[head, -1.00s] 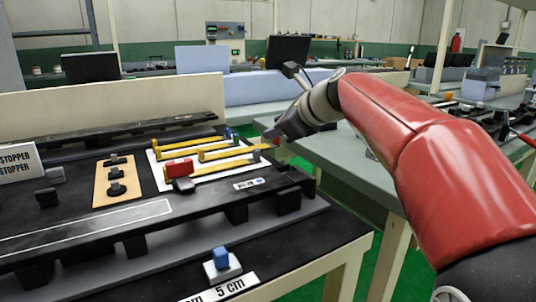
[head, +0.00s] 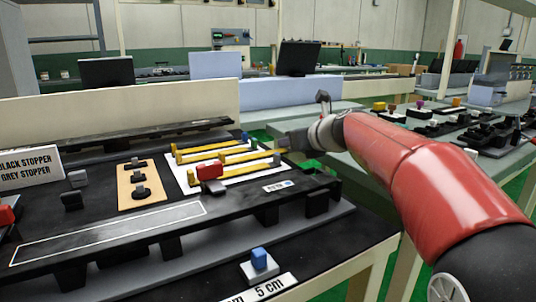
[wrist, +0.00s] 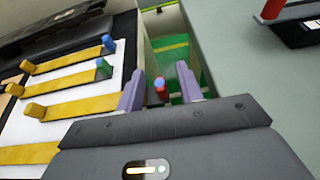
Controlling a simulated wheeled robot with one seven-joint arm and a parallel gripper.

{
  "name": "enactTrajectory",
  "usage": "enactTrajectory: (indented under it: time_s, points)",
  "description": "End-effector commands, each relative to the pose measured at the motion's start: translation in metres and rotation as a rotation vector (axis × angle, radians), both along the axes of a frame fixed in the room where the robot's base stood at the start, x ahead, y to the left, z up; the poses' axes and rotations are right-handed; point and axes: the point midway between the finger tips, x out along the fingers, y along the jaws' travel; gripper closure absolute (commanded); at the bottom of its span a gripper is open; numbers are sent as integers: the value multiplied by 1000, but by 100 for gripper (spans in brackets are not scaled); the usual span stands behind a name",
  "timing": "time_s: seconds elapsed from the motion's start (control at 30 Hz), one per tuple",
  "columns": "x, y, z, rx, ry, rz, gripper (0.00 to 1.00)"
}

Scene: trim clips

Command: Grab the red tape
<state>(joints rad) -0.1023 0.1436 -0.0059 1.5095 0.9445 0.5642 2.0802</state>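My gripper (wrist: 160,88) is open, its two pale purple fingers apart in the wrist view. A small piece with a red top and blue side (wrist: 159,87) shows in the gap between them; I cannot tell whether it is the red tape or how far below the fingers it lies. In the head view my gripper (head: 290,145) is at the right ends of the yellow strips (head: 235,157), its fingers hard to make out. A red block (head: 210,171) sits at the strips' front left, apart from my gripper.
The strips lie on a white sheet (wrist: 75,75) on the black bench. A tan board with black knobs (head: 139,186) is left of them. A blue block on a pale base (head: 259,262) stands in front. Green floor (wrist: 172,52) shows in a gap beside another grey table (wrist: 240,70).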

Motion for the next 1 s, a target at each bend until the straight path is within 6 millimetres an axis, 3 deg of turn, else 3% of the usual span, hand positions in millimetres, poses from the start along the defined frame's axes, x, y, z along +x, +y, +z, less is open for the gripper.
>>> enactTrajectory:
  time_s: [0.17, 0.47, 0.77, 0.87, 1.0]
  points:
    - [0, 0, 0, 0, 0, 0, 64]
    - [0, 0, 0, -1, 0, 0, 100]
    - [0, 0, 1, -1, -1, 0, 100]
    - [0, 0, 10, -1, -2, 2, 100]
    - [0, 0, 37, -1, -3, 0, 100]
